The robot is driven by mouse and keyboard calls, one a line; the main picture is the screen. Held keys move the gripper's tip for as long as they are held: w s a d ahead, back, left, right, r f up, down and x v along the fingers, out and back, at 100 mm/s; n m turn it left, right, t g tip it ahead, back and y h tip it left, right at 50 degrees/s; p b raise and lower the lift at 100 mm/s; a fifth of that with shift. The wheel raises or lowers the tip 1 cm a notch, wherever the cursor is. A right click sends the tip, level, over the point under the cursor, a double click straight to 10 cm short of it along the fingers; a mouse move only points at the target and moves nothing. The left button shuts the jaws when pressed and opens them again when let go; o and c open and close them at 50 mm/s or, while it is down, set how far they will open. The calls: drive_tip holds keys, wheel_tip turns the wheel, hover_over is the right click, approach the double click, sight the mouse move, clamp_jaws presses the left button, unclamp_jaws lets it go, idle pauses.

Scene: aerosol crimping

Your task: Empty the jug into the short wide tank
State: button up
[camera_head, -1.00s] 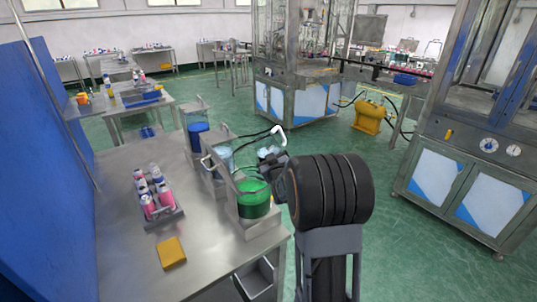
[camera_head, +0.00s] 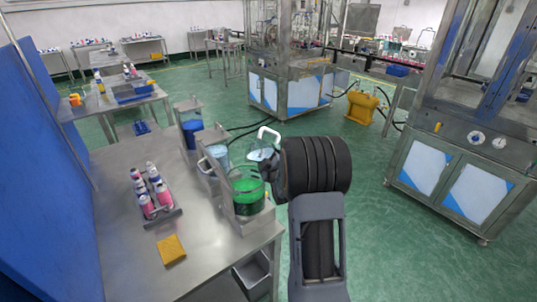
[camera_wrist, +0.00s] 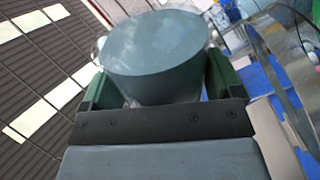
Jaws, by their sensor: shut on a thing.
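The jug (camera_head: 262,151) is clear with a white handle (camera_head: 269,133). It is held beside the table's right edge, just behind and right of the tank of green liquid (camera_head: 248,204). That front tank looks the shortest and widest. My gripper (camera_head: 268,167) is shut on the jug; my dark wrist partly hides the fingers. In the wrist view, a grey-blue round body (camera_wrist: 155,45), apparently the jug, sits between the green fingers (camera_wrist: 158,92). Behind the green tank stand a pale-blue tank (camera_head: 217,160) and a taller, narrower dark-blue one (camera_head: 192,135). Whether the jug is pouring cannot be told.
The steel table (camera_head: 125,245) carries a rack of spray cans (camera_head: 152,195) and a yellow sponge (camera_head: 171,249). A blue partition (camera_head: 40,170) stands at left. A grey bin (camera_head: 252,272) sits below the table. Green floor (camera_head: 385,240) is free at right.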

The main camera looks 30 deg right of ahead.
sight(262, 155)
drive_tip(key=shift+a+f+n+b, duration=0.1)
drive_tip(key=shift+f+n+b, duration=0.1)
drive_tip(key=shift+n+b, duration=0.95)
drive_tip(key=shift+f+n+b, duration=0.15)
drive_tip(key=shift+n+b, duration=0.3)
drive_tip(key=shift+b, duration=1.25)
drive_tip(key=n+b, duration=0.1)
drive_tip(key=b, duration=0.2)
drive_tip(key=a+n+b, duration=0.1)
drive_tip(key=n+b, duration=0.1)
drive_tip(key=b, duration=0.1)
drive_tip(key=shift+w+f, duration=0.1)
drive_tip(key=shift+w+a+r+n+y+b, duration=0.15)
drive_tip(key=shift+a+r+n+b, duration=0.35)
drive_tip(key=shift+n+b, duration=0.7)
drive_tip(key=shift+w+a+r+n+y+b, duration=0.25)
drive_tip(key=shift+r+n+b, duration=0.45)
drive_tip(key=shift+b, duration=0.75)
drive_tip(key=shift+s+a, duration=0.1)
drive_tip(key=shift+s, duration=0.05)
drive_tip(key=shift+s+d+f+m+h+b, duration=0.15)
drive_tip(key=shift+d+f+m+h+b, duration=0.15)
drive_tip(key=shift+m+b, duration=0.1)
drive_tip(key=shift+s+d+f+m, duration=0.25)
drive_tip(key=shift+d+m, duration=0.25)
drive_tip(key=shift+m, duration=0.6)
